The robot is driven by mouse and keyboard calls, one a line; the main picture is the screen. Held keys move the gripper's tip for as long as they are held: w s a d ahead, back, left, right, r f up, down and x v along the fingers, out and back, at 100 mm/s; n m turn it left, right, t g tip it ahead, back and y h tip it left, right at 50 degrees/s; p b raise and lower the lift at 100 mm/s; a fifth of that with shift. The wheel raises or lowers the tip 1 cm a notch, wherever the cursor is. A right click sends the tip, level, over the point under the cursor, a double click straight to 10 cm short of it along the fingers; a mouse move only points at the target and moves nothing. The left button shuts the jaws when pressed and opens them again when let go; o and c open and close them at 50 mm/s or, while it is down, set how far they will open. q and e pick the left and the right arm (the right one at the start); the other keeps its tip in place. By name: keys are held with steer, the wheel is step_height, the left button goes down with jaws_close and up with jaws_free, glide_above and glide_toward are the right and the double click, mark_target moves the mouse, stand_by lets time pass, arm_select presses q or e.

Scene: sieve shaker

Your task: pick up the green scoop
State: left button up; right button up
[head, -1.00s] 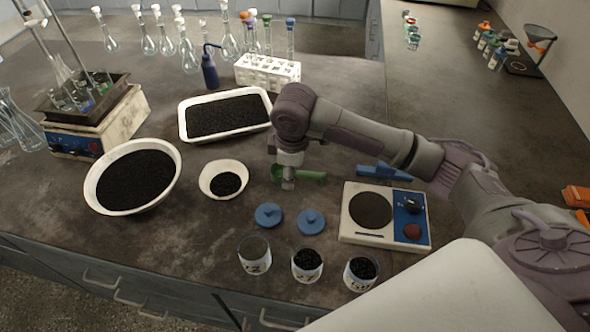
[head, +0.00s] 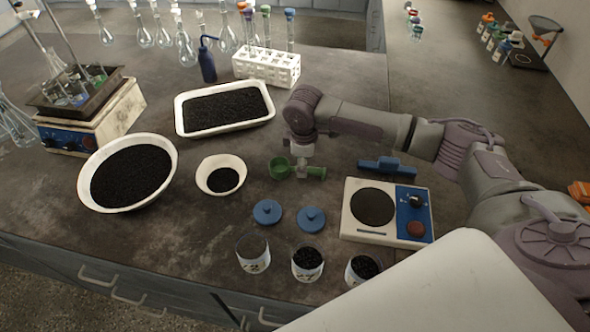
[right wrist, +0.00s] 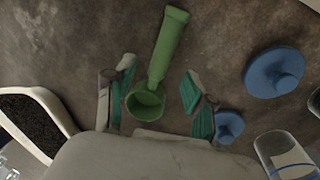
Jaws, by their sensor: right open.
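The green scoop (head: 283,168) lies on the dark bench between the small white bowl and the balance, its handle pointing right in the head view. In the right wrist view the scoop (right wrist: 165,55) has its cup near the gripper and its handle pointing away. My right gripper (head: 301,171) is directly over the scoop in the head view, hiding part of it. In the right wrist view the right gripper (right wrist: 160,97) is open, with one teal-padded finger on each side of the scoop, apart from it. My left gripper is not in view.
A small bowl (head: 207,186) of black grains stands left of the scoop. Two blue lids (head: 267,211) and several glass jars (head: 252,254) are in front. The balance (head: 349,224) and a blue object (head: 387,166) lie to the right. A tray (head: 188,129) is behind.

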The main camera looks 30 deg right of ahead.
mark_target(280, 167)
steer(key=f, duration=0.4)
steer(key=shift+w+d+f, duration=0.15)
steer(key=shift+w+d, duration=0.1)
steer(key=shift+d, duration=0.05)
jaws_close()
